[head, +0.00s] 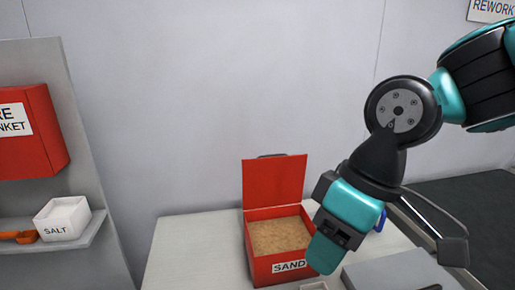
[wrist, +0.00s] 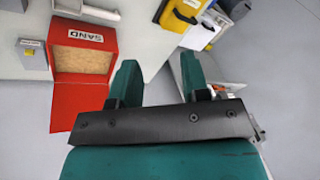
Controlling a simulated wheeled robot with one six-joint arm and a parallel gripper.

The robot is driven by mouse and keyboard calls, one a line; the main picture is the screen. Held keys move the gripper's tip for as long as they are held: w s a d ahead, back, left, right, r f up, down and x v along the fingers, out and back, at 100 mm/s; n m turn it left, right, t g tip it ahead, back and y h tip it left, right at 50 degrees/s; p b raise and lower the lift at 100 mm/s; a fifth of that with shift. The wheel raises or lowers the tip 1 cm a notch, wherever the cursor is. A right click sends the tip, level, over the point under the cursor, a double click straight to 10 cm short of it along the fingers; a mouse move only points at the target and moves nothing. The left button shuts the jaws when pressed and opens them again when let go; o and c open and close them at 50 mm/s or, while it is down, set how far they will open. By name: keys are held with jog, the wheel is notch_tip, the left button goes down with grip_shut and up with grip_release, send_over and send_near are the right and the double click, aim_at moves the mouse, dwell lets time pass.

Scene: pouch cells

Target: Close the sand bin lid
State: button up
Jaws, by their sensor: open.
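The red sand bin (head: 278,268) stands on the white table, labelled SAND and filled with tan sand (head: 280,236). Its red lid (head: 275,183) is open and stands up at the back of the bin. In the wrist view the bin (wrist: 112,40) is at upper left, with the lid (wrist: 78,100) spread out below its opening. My gripper (head: 326,252) is at the bin's right side in the head view and overlaps its right edge. In the wrist view its two teal fingers (wrist: 158,65) are apart with nothing between them. The lid lies left of the fingers there, apart from them.
A white SALT box (head: 62,220) and an orange scoop (head: 20,237) sit on a shelf at left, under a red blanket box (head: 32,133). A yellow case (wrist: 184,14) and a grey box (wrist: 34,60) flank the bin in the wrist view. Table left of the bin is clear.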

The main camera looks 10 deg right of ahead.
jog(key=w+d+r+n+h+p, duration=0.1)
jog(key=w+r+n+p, duration=0.25)
jog(key=w, duration=0.85)
jog(key=w+d+r+n+h+p, duration=0.1)
jog(key=w+r+n+p, duration=0.2)
jog(key=w, duration=0.9)
jog(key=w+r+n+h+p, duration=0.1)
jog(key=w+r+h+p, duration=0.3)
jog(key=w, duration=0.8)
jog(key=w+d+f+n+y+p, duration=0.1)
jog(key=w+d+n+y+p, duration=0.15)
jog(key=w, duration=0.45)
jog(key=shift+t, duration=0.3)
jog(key=f, duration=0.5)
jog(key=w+f+p, duration=0.1)
jog(key=f, duration=0.5)
jog(key=f+p, duration=0.1)
jog(key=f, duration=0.5)
jog(key=shift+w+a+f, duration=0.1)
jog(key=shift+w+a, duration=0.1)
jog(key=shift+a, duration=0.05)
grip_shut()
